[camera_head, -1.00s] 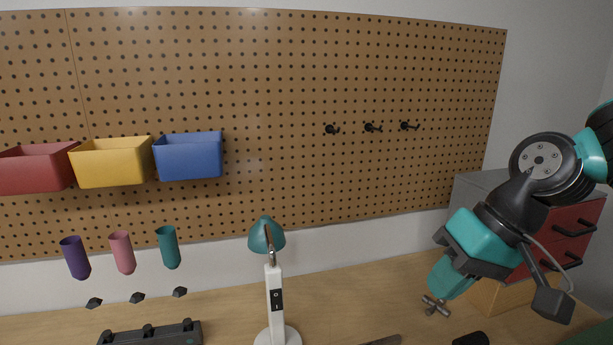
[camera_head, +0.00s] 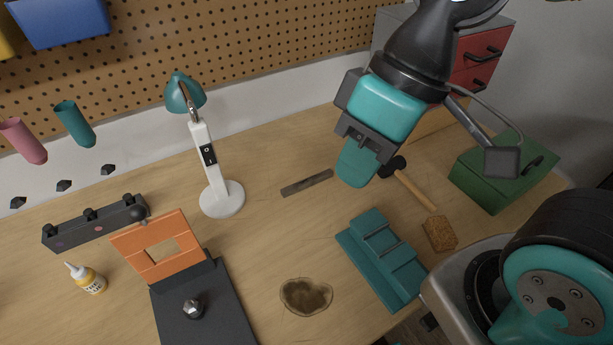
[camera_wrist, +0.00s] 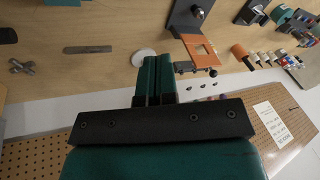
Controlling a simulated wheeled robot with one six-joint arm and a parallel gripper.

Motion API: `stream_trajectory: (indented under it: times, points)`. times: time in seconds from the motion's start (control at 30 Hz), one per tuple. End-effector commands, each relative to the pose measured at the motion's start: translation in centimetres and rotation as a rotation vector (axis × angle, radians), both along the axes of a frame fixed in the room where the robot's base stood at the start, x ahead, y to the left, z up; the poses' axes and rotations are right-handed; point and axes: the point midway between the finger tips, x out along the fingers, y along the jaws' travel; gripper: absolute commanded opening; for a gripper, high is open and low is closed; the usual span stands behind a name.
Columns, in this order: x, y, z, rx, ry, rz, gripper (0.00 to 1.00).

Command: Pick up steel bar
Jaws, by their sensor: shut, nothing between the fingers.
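The steel bar (camera_head: 307,183) is a thin, flat grey-brown strip lying on the wooden workbench, right of the lamp base. In the wrist view the bar (camera_wrist: 87,49) lies on the bench to the left of my fingers, apart from them. My gripper (camera_head: 354,170) hangs above the bench, to the right of the bar in the head view. In the wrist view its two teal fingers (camera_wrist: 155,78) are together with nothing between them. The bar is fully visible and nothing touches it.
A white lamp (camera_head: 222,199) stands left of the bar. A hammer (camera_head: 410,187), a teal tray-like block (camera_head: 380,262) and a green box (camera_head: 500,172) lie to the right. A brown stain (camera_head: 306,296) and an orange frame (camera_head: 157,247) are nearer. Bench around the bar is clear.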

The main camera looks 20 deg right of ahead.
Motion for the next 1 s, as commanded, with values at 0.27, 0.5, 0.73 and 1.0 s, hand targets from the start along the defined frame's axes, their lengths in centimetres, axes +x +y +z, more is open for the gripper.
stream_trajectory:
  times: [0.27, 0.5, 0.73, 1.0]
  points:
    - [0.0, 0.0, 0.0, 0.000, 0.000, 0.000, 0.00]
    - [0.1, 0.0, 0.0, 0.000, -0.001, 0.003, 0.14]
    - [6.0, -0.6, -2.0, -0.061, -0.085, 0.231, 0.48]
    - [18.5, -3.2, -7.4, -0.175, -0.213, 0.795, 0.48]
